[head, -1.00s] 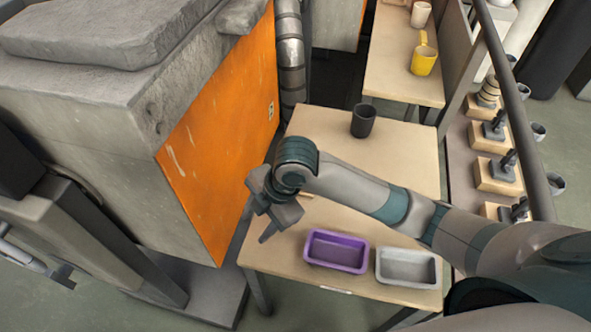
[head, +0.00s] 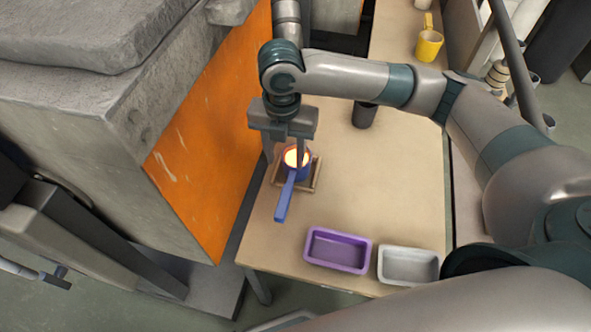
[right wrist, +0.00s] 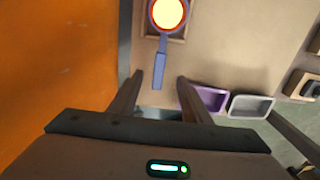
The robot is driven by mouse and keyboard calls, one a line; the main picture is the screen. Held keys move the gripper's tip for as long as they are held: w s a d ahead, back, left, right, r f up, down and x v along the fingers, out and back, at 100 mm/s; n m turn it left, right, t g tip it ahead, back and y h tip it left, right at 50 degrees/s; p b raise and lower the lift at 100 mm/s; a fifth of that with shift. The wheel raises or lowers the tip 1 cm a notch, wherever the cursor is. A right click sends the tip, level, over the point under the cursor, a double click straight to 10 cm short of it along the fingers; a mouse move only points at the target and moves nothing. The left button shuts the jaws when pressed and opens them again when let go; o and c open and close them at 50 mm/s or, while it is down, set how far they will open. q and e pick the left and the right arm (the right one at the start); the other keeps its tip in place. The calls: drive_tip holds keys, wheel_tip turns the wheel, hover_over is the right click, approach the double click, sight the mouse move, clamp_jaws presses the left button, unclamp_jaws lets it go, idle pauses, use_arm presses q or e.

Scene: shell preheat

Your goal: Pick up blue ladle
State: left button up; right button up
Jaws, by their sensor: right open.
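The blue ladle (head: 284,200) rests on a small wooden stand (head: 310,184) on the table, its bowl filled with something glowing orange-yellow. Its handle points toward the front of the table. My right gripper (head: 284,162) is open above the bowl end in the head view and holds nothing. In the right wrist view the ladle (right wrist: 160,68) lies beyond the open fingers (right wrist: 157,85), its handle end pointing toward the gap between them. I cannot see my left gripper's fingers clearly; a piece of it (head: 55,278) shows at the lower left edge.
A purple tray (head: 338,268) and a grey tray (head: 438,268) sit at the table's front edge. A dark cup (head: 364,116) stands farther back, partly behind my arm. An orange-faced block (head: 200,150) rises close at the left. The table's middle is clear.

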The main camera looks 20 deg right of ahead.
sight(288, 186)
use_arm(q)
drive_tip(key=shift+s, duration=0.2)
use_arm(e)
drive_tip(key=shift+f, duration=0.15)
wheel_tip(288, 186, down, 11)
drive_tip(key=shift+r+p, duration=0.1)
drive_tip(key=shift+p, duration=0.65)
drive_tip(key=shift+f, duration=0.6)
use_arm(q)
drive_tip(key=shift+g+y, duration=0.3)
drive_tip(key=shift+g, duration=0.6)
drive_tip(key=s, duration=0.1)
drive_tip(key=s+a+f, duration=0.1)
drive_tip(key=s, duration=0.1)
drive_tip(key=s+a+f, duration=0.1)
drive_tip(key=s, duration=0.1)
drive_tip(key=shift+a, duration=0.2)
drive_tip(key=shift+w+r, duration=0.15)
drive_tip(key=shift+w, duration=0.05)
